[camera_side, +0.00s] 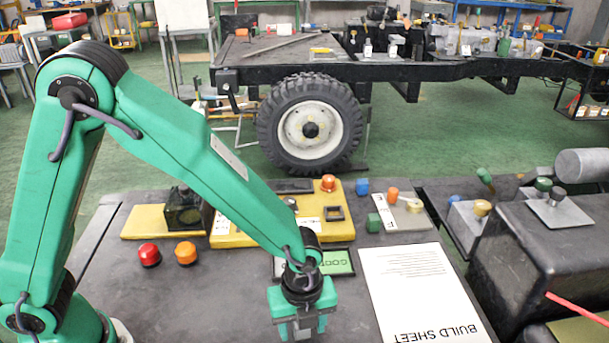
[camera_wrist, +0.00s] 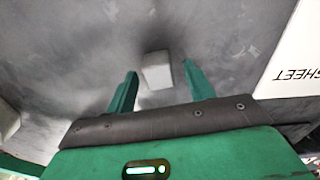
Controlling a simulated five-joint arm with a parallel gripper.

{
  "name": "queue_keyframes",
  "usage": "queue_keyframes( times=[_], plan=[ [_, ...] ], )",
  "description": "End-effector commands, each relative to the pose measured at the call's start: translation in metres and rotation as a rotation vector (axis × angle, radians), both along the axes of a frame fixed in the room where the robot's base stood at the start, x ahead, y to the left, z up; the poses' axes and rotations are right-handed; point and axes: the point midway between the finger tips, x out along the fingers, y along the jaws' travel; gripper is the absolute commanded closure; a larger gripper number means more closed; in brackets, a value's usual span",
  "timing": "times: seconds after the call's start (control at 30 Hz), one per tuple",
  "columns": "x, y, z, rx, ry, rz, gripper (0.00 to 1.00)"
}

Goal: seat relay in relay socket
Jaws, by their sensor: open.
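My gripper (camera_side: 302,328) hangs low over the dark bench, left of the build sheet. In the wrist view its two green fingers (camera_wrist: 159,68) are apart. A small light grey block (camera_wrist: 157,72), which looks like the relay, stands on the bench between the fingertips, with a visible gap on each side. In the side view this block is hidden by my gripper or out of frame. A yellow board (camera_side: 236,232) behind my arm carries a dark square frame (camera_side: 334,213), possibly the relay socket; I cannot tell for sure.
A white build sheet (camera_side: 420,285) lies right of my gripper. A sign plate (camera_side: 340,262) lies just behind it. Red (camera_side: 149,255) and orange (camera_side: 186,253) domes stand to the left. A dark block (camera_side: 183,212) stands at back left. Another pale object (camera_wrist: 8,120) is at the wrist view's left edge.

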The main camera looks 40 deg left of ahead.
Motion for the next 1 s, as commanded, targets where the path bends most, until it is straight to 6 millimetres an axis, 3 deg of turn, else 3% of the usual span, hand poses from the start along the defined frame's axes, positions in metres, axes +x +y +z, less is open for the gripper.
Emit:
queue_keyframes(
  times=[0.3, 0.53, 0.6, 1.0],
  plan=[
    [0.0001, -0.0001, 0.0004, 0.000, 0.000, 0.000, 0.47],
    [0.0001, -0.0001, 0.0005, 0.000, 0.000, 0.000, 0.92],
    [0.0002, -0.0001, 0.0006, 0.000, 0.000, 0.000, 1.00],
    [0.0004, -0.0003, 0.0058, -0.001, -0.001, 0.000, 1.00]
  ],
)
